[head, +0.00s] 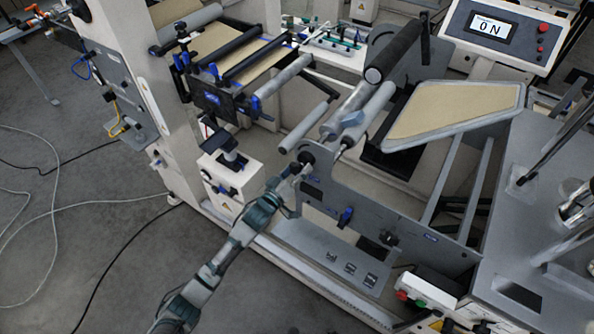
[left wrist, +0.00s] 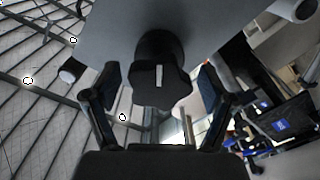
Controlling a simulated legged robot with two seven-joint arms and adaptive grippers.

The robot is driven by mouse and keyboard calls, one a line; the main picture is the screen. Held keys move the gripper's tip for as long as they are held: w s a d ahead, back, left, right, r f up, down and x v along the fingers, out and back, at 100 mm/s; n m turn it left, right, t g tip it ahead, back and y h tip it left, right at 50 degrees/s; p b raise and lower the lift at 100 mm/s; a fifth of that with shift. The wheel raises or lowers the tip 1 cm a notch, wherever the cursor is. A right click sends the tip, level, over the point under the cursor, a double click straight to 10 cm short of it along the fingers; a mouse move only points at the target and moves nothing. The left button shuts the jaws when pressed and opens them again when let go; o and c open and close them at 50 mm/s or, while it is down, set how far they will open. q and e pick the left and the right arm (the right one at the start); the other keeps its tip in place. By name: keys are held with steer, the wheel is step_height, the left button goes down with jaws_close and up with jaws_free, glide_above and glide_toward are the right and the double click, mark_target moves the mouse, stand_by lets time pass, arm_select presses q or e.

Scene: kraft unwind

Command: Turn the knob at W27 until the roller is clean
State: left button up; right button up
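A black lobed knob (left wrist: 161,84) with a white mark stands in the middle of the left wrist view. In the head view a dark knob (head: 306,157) is on the grey side plate, at the end of my left arm. My left gripper (head: 291,178) reaches it from the lower left. In the left wrist view my left gripper (left wrist: 160,88) has its two fingers apart, one on each side of the knob, with a narrow gap on both sides. Grey rollers (head: 352,112) lie behind the plate; I cannot tell which is W27's or how clean it is. My right gripper is not in view.
A display (head: 493,29) reading "0 N" stands at the upper right. A tan-faced panel (head: 455,112) and a black roller (head: 394,50) are right of the knob. Cables (head: 55,205) lie on the floor at left.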

arm_select(q)
steer(key=c, duration=0.9)
steer(key=m+p, duration=0.1)
steer(key=m, duration=0.1)
steer(key=shift+m, duration=0.3)
steer(key=m+p, duration=0.1)
steer(key=m, duration=0.4)
steer(key=m+p, duration=0.1)
steer(key=m, duration=0.5)
steer(key=shift+f+m, duration=0.1)
steer(key=shift+m, duration=0.6)
steer(key=o, duration=1.1)
steer(key=shift+o, duration=0.2)
